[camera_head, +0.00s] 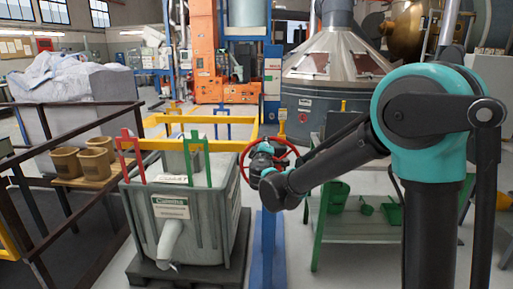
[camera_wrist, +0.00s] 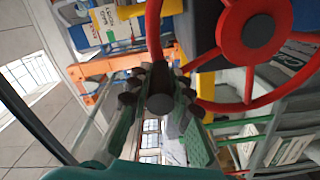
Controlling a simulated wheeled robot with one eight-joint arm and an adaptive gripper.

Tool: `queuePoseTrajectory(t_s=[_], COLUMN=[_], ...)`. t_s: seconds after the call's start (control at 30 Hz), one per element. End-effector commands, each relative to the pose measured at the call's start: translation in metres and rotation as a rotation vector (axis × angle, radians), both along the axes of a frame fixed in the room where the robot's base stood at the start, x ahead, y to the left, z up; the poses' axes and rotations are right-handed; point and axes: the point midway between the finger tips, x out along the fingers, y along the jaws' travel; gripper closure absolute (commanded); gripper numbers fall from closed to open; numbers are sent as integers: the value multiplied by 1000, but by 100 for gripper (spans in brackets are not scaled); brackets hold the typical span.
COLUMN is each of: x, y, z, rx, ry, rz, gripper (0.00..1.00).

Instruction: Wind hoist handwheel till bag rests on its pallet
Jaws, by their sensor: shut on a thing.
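The red handwheel (camera_head: 287,146) stands on a blue post in the middle of the head view. In the wrist view its red rim and spokes (camera_wrist: 228,52) fill the upper right. My gripper (camera_head: 262,152) is at the left side of the wheel. In the wrist view my gripper (camera_wrist: 158,92) is shut on a dark round handle (camera_wrist: 160,103) beside the rim. The grey-green bag (camera_head: 215,222), with a white label and a pale spout, is below the yellow hoist frame (camera_head: 205,146). The dark pallet (camera_head: 150,274) is under it; I cannot tell whether they touch.
Dark railings (camera_head: 60,195) and a wooden shelf with brown pots (camera_head: 97,157) are at left. A green bench (camera_head: 355,228) is right of the blue post (camera_head: 268,240). A large metal hopper (camera_head: 335,65) stands behind.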

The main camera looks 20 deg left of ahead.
Motion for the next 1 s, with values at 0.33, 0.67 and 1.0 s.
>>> queuePoseTrajectory(t_s=[0.33,0.67,1.0], x=[6,7,7], y=[-24,-30,-30], z=[3,3,3], rx=[89,87,86], ry=[21,21,20], rz=[-6,-4,-6], gripper=[100,100,78])
